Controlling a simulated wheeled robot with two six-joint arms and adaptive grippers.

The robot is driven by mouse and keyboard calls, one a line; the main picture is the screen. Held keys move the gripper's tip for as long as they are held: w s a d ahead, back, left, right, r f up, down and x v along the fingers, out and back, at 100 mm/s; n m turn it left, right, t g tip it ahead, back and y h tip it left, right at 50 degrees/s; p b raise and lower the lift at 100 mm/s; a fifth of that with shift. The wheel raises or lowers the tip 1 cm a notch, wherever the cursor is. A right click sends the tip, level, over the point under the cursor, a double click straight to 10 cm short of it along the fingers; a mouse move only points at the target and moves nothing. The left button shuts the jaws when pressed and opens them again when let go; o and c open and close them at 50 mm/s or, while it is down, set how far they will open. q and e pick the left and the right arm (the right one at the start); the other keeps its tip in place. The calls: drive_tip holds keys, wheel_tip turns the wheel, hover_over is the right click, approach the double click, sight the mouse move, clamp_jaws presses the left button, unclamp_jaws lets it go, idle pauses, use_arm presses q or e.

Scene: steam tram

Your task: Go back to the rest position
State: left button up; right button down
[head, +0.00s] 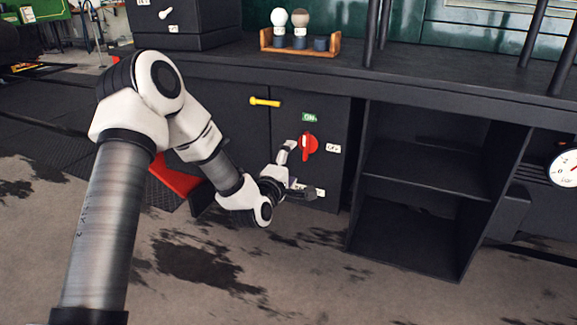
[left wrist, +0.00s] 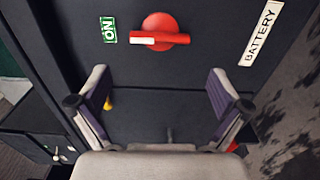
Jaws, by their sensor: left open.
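My left gripper (head: 298,172) is open in front of the dark cabinet front, close to the red rotary switch (head: 307,144). In the left wrist view my left gripper (left wrist: 158,78) has its two fingers spread with nothing between them, and the red switch (left wrist: 160,30) lies beyond the fingertips. The switch's white-marked bar points toward the green ON label (left wrist: 108,30). My left arm reaches forward and down from the left of the head view. My right gripper is not in view.
An OFF label (head: 333,148) is right of the switch. A yellow handle (head: 265,102) sits on the door at left. A wooden rack (head: 300,51) with bulbs stands on the worktop. An open shelf (head: 425,170) and a gauge (head: 566,168) are at right. The stained floor in front is clear.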

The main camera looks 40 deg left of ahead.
use_arm(q)
drive_tip(key=shift+v, duration=1.15)
